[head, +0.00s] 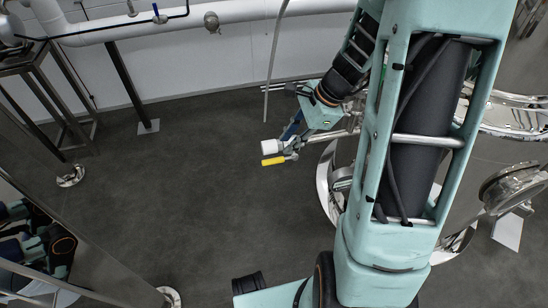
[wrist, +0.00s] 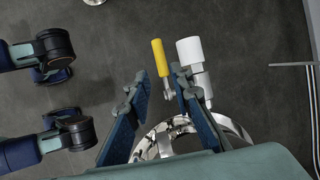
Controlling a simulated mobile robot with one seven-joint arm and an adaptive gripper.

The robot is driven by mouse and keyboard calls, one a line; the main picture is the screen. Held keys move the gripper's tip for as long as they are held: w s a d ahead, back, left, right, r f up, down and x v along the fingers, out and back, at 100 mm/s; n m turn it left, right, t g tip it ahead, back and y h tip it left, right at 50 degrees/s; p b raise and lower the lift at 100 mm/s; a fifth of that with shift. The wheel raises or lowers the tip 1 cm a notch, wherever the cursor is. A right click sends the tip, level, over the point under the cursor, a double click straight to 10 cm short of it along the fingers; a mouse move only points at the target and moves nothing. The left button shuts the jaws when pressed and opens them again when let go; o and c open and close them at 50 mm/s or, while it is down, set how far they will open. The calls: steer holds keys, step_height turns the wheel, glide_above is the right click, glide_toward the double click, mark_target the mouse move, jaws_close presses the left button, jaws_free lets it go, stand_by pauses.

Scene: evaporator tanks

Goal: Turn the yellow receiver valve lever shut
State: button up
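The yellow valve lever (head: 272,161) sticks out to the left below a white cylinder (head: 268,147) on the valve, left of the shiny round vessel. In the wrist view the yellow lever (wrist: 160,57) points up the picture, with the white cylinder (wrist: 190,50) to its right. My gripper (wrist: 158,74) is open. The lever's lower part and metal stem show between the two fingers, nearer the right finger; I cannot tell whether it touches. In the head view my gripper (head: 291,140) is at the valve, partly hidden behind it and small.
The polished vessel (head: 324,185) stands behind my arm, its metal also below the fingers in the wrist view (wrist: 178,136). A white pipe (head: 150,26) runs along the back wall. A steel post (head: 100,235) stands at left. The dark floor (head: 190,170) between is clear.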

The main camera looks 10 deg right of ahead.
mark_target(273, 160)
steer(key=b+x, duration=0.3)
steer(key=x, duration=0.5)
steer(key=shift+a+f, duration=0.1)
steer(key=shift+f, duration=0.25)
jaws_close()
